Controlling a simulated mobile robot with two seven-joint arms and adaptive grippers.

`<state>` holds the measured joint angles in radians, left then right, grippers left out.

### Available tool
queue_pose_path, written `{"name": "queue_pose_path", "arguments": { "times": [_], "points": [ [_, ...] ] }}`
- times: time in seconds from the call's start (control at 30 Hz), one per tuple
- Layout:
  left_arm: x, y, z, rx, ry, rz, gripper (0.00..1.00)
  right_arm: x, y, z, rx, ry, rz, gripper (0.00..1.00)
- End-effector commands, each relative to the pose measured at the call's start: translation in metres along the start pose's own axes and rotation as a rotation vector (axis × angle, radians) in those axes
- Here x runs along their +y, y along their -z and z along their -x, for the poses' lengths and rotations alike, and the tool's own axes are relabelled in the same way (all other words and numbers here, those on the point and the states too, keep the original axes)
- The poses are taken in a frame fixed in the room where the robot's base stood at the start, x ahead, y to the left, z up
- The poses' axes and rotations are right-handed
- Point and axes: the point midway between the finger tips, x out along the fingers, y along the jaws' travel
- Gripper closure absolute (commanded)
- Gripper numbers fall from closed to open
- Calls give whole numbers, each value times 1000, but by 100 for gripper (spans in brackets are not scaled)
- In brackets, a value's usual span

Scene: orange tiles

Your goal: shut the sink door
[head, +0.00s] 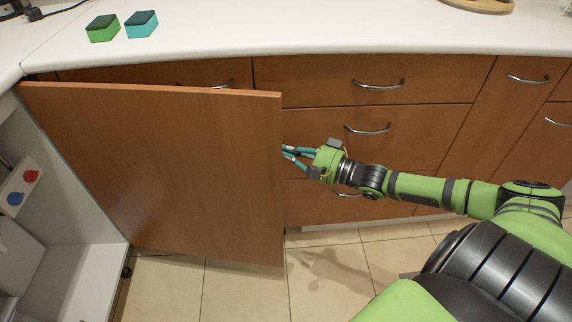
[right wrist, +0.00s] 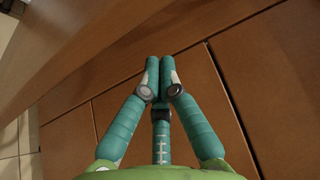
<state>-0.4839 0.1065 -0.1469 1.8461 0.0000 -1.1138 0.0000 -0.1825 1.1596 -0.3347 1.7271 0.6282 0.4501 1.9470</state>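The sink door (head: 170,170) is a brown wooden panel standing wide open across the front of the drawers in the head view. Its free edge is at the right, and the white cabinet interior (head: 55,180) shows to its left. My right gripper (head: 286,152) is beside the upper half of that free edge, with its teal fingertips close to it; I cannot tell if they touch. In the right wrist view my gripper fingers (right wrist: 160,75) are together and hold nothing, and a wooden panel, likely the door (right wrist: 120,45), lies beyond them. My left gripper is not in view.
Brown drawers (head: 430,140) with metal handles stand behind the door and my right arm. Red (head: 31,176) and blue (head: 15,198) valve knobs are inside the cabinet. The tiled floor (head: 240,290) looks clear.

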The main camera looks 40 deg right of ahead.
Motion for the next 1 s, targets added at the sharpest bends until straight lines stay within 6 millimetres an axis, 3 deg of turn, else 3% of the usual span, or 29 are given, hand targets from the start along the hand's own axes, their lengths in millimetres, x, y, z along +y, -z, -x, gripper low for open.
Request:
{"name": "queue_pose_path", "arguments": {
  "times": [0.37,1.0],
  "points": [
    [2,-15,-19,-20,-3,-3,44,1,-32,13,-1,-5,-5,100],
    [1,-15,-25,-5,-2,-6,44,0,-40,15,7,-3,-6,100]
  ]
}}
